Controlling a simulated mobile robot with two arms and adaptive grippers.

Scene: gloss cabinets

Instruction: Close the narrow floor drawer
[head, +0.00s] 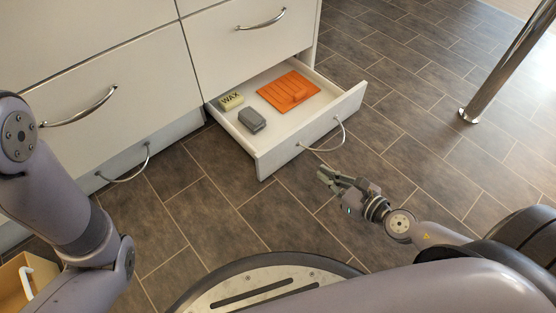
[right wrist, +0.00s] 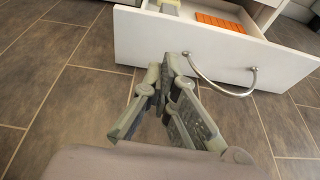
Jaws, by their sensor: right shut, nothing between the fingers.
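The narrow floor drawer (head: 310,133) is pulled out at the bottom of the white cabinet, its front standing clear of the cabinet. It has a curved metal handle (head: 327,143). Inside lie a wax block (head: 232,101), a dark grey block (head: 252,120) and an orange slotted piece (head: 289,90). My right gripper (head: 325,175) is shut and empty, low in front of the drawer front and below the handle. In the right wrist view the shut fingertips (right wrist: 167,65) point at the drawer front (right wrist: 210,50), left of the handle (right wrist: 222,88). My left gripper is out of view.
A wider floor drawer (head: 125,165) to the left is closed, with its own handle. Closed drawers (head: 255,45) sit above. A metal leg (head: 500,65) stands at the right. A wooden box (head: 14,285) is at the lower left. The tiled floor (head: 420,130) right of the drawer is clear.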

